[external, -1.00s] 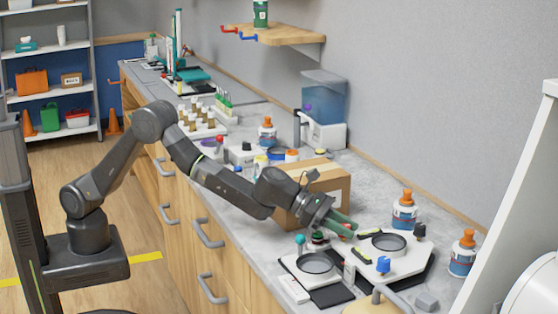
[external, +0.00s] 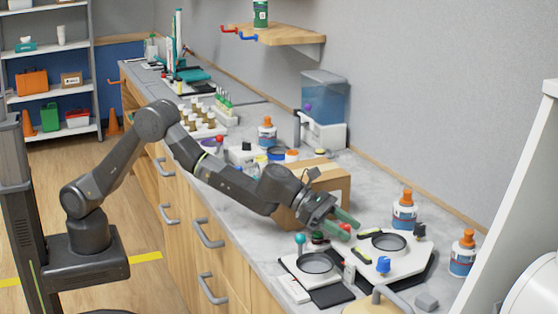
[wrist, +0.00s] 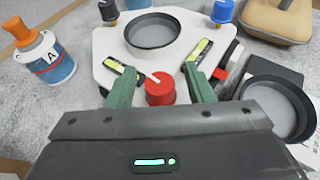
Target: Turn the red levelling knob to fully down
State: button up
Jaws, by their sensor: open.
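My gripper (wrist: 159,70) is open, with one green finger on each side of the knob and visible gaps between. In the external view my gripper (external: 352,229) reaches over the plate's left edge, and a bit of the red knob (external: 345,227) shows between the fingers. The knob's lower part is hidden.
The plate also has a black knob (wrist: 108,10), a blue knob (wrist: 223,11) and yellow-green level vials. A second dish (wrist: 280,108) lies to the right. An orange-capped bottle (wrist: 42,55) stands left.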

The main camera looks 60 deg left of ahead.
jog(key=shift+s+a+r+b, duration=0.15)
jog(key=shift+s+a+b, duration=0.1)
jog(key=shift+a+b, duration=0.1)
jog(key=b+v, duration=0.1)
jog(key=v, duration=0.2)
jog(key=shift+s+a+b, duration=0.2)
jog(key=shift+a+b, duration=0.05)
jog(key=shift+b, duration=0.15)
notch_tip(320, 180, up, 8)
jog(key=p, duration=0.6)
jog(key=shift+f, duration=0.25)
jog(key=shift+s+a, duration=0.1)
jog(key=shift+s, duration=0.05)
jog(key=n+t+y, duration=0.3)
jog(key=n+y, duration=0.1)
send_near(341, 225)
jog(key=shift+n+t, duration=0.3)
jog(key=shift+t, duration=0.1)
jog(key=p+x, duration=0.4)
jog(key=x, duration=0.7)
jog(key=shift+s+f, duration=0.2)
jog(key=shift+s, duration=0.05)
